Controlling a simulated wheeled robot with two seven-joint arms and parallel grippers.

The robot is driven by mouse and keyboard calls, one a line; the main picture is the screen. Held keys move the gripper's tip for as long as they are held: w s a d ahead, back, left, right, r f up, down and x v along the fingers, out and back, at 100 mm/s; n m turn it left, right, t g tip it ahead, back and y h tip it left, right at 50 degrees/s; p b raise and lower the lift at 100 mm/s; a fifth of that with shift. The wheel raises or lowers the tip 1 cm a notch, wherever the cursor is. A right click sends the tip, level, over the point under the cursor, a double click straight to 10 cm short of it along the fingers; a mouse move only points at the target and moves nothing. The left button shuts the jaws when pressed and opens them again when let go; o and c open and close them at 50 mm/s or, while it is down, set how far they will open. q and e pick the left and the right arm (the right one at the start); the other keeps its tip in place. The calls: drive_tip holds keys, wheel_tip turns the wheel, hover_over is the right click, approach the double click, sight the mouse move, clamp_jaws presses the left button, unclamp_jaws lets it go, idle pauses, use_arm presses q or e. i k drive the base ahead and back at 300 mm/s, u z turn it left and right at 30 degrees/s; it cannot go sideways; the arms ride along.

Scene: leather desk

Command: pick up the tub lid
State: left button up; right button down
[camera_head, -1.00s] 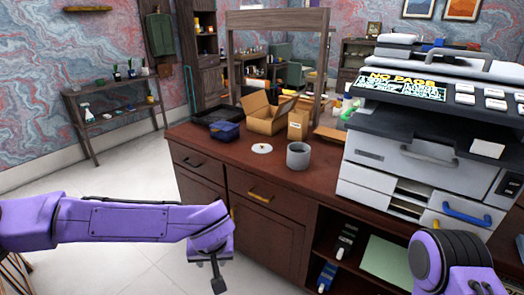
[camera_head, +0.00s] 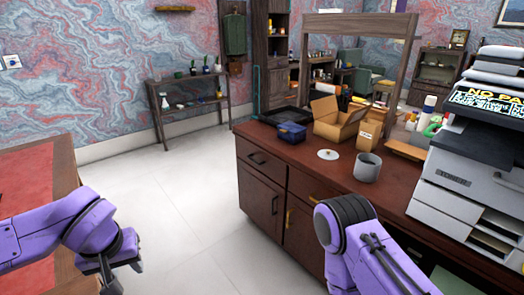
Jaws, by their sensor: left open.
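The tub lid (camera_head: 328,154), a round white disc with a small dark mark at its middle, lies flat on the dark red-brown counter (camera_head: 300,152). The grey cylindrical tub (camera_head: 367,168) stands upright just to its right, apart from it. My left gripper (camera_head: 108,281) hangs open at the lower left, beside the red-topped desk and far from the lid. Its fingertips are partly hidden near the bottom edge. My right arm comes in from the bottom in front of the cabinet, and its gripper is out of view.
Behind the lid stand a blue container (camera_head: 291,132), an open cardboard box (camera_head: 336,122), a small carton (camera_head: 368,135) and a black tray (camera_head: 284,115). A large printer (camera_head: 465,170) fills the counter's right. A red-topped desk (camera_head: 35,185) is at left, with clear white floor between.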

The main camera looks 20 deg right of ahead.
sight(328, 155)
drive_tip(key=i, duration=2.45)
drive_tip(key=z, duration=2.8)
drive_tip(key=i, duration=0.5)
